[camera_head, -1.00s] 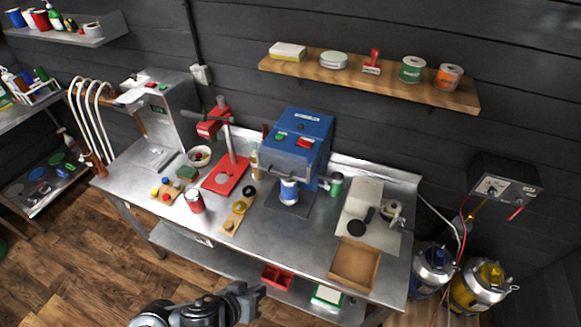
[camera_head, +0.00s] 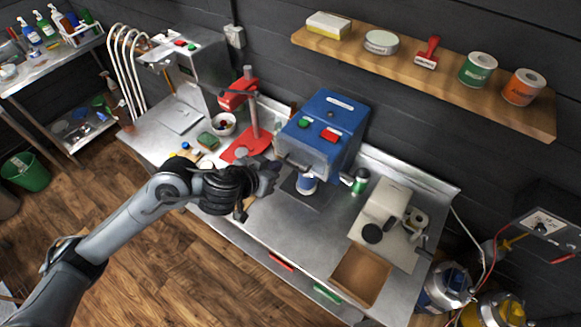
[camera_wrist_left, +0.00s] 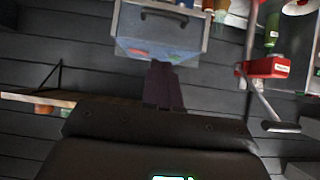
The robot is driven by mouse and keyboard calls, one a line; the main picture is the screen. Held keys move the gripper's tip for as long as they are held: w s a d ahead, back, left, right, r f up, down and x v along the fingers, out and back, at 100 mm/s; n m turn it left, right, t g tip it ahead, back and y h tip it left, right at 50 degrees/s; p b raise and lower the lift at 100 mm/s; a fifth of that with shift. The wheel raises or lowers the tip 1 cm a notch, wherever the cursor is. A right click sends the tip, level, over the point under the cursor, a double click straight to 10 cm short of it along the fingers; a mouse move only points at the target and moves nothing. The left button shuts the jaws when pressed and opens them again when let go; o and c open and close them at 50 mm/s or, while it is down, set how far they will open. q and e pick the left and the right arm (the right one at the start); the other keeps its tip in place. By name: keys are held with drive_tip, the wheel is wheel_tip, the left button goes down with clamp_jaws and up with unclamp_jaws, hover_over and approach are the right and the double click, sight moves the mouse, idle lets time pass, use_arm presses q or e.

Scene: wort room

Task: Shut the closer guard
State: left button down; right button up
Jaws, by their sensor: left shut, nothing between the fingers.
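The closer (camera_head: 327,128) is a blue machine with green and red buttons, at the back middle of the steel bench. Its guard (camera_head: 301,154) looks like a clear panel at the front; how far it is open I cannot tell. In the left wrist view the guard (camera_wrist_left: 140,28) shows with a dark bar handle, picture upside down. A white and blue can (camera_head: 307,184) stands under the closer. My left gripper (camera_head: 276,172) is shut and empty, just left of the closer's front. Its fingers (camera_wrist_left: 163,85) point toward the guard; contact is unclear. My right gripper is out of view.
A red lever press (camera_head: 247,143) stands left of the closer, near my left gripper. A green can (camera_head: 360,181) and a pale device (camera_head: 386,212) stand to the right. An open brown tray (camera_head: 361,276) lies at the front right. A wooden shelf (camera_head: 440,85) hangs above.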

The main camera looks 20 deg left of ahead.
use_arm(q)
drive_tip(key=b+x, duration=0.2)
drive_tip(key=x, duration=0.6)
approach(297, 160)
drive_tip(key=shift+w+d+f, duration=0.8)
drive_tip(key=shift+w+d, duration=0.05)
drive_tip(key=shift+w, duration=0.1)
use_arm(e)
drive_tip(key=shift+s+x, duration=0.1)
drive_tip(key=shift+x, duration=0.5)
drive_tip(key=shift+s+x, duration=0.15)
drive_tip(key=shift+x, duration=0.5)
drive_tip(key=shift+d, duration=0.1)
